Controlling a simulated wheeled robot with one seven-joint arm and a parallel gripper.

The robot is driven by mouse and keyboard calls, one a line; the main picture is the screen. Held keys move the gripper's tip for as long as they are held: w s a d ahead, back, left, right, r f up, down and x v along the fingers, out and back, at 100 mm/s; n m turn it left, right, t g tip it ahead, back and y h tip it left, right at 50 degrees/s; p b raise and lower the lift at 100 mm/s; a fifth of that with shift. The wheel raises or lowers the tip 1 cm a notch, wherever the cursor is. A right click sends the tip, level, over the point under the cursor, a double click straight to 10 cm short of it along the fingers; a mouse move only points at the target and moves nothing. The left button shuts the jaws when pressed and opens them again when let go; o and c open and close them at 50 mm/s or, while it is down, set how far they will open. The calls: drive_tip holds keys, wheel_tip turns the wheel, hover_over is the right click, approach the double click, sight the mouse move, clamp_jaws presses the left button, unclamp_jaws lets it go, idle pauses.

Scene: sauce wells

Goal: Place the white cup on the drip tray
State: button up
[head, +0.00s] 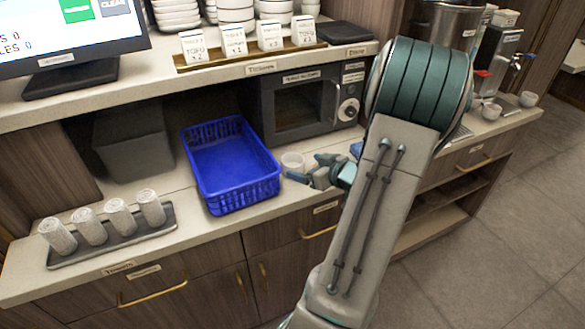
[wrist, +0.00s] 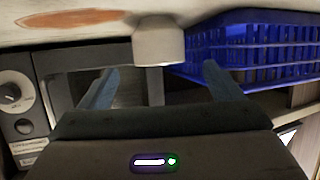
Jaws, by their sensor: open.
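A white cup (head: 291,161) stands on the lower counter between the blue basket and the microwave. My gripper (head: 311,168) is open and low over the counter, just right of this cup. The wrist view appears upside down; there the cup (wrist: 158,43) shows beyond and between the spread fingers of my gripper (wrist: 160,82), with nothing held. A dark grated strip, seemingly the drip tray (head: 461,133), shows right of my arm below the metal urn. My arm hides much of that area.
A blue basket (head: 272,187) is close left of the cup, and a microwave (head: 268,110) stands behind it. A tray (head: 70,258) of several rolled towels lies at left.

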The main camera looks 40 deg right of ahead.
sight(286, 159)
drive_tip(key=x, duration=0.7)
drive_tip(key=shift+w+d+r, duration=0.1)
drive_tip(key=shift+w, duration=0.1)
drive_tip(key=c, duration=1.2)
drive_tip(key=shift+r, duration=0.1)
